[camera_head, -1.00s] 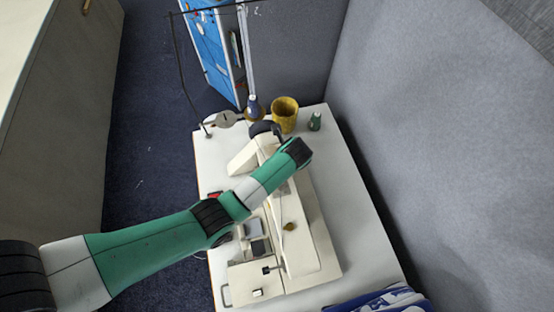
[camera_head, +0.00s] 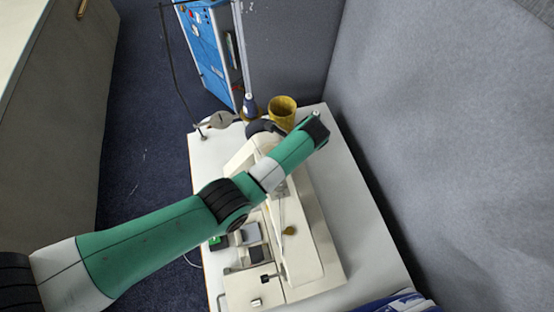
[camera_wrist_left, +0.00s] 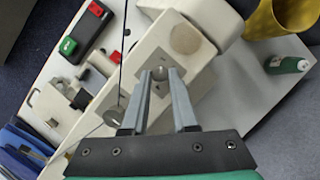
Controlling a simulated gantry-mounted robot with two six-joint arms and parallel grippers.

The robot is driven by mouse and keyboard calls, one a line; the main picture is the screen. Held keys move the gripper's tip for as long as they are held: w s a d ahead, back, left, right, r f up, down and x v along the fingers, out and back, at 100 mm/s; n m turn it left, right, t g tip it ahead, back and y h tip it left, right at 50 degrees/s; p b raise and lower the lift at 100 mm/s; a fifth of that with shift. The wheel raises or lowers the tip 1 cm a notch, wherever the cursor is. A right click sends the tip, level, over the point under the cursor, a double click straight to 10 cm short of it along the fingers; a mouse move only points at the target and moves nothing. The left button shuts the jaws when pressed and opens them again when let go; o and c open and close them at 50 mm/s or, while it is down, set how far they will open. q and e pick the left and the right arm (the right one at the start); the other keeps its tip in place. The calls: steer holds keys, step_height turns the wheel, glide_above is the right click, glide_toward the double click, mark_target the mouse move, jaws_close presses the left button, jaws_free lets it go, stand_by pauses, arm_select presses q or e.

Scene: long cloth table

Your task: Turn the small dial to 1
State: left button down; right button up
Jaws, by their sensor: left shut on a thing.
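A white sewing machine (camera_head: 316,262) stands on the white table; it also shows in the left wrist view (camera_wrist_left: 222,16). There, a small grey metal dial (camera_wrist_left: 159,73) on its body lies between the fingertips. A larger pale round dial (camera_wrist_left: 186,38) sits just beyond it. My left gripper (camera_wrist_left: 164,74) is shut on the small dial. In the head view my left arm reaches over the machine and hides the gripper and the dial. I cannot read any number on the dial. My right gripper is in neither view.
A black box with red and green buttons (camera_wrist_left: 88,27) lies by the machine. A grey partition (camera_head: 440,130) rises at the right. Bare table (camera_head: 365,235) lies right of the machine.

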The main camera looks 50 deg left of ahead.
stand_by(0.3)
arm_select(q)
steer(key=c, duration=0.7)
jaws_free()
steer(key=shift+r, duration=0.1)
steer(key=p+v, duration=0.4)
steer(key=v, duration=0.7)
steer(key=shift+d+r, duration=0.15)
steer(key=shift+d, duration=0.05)
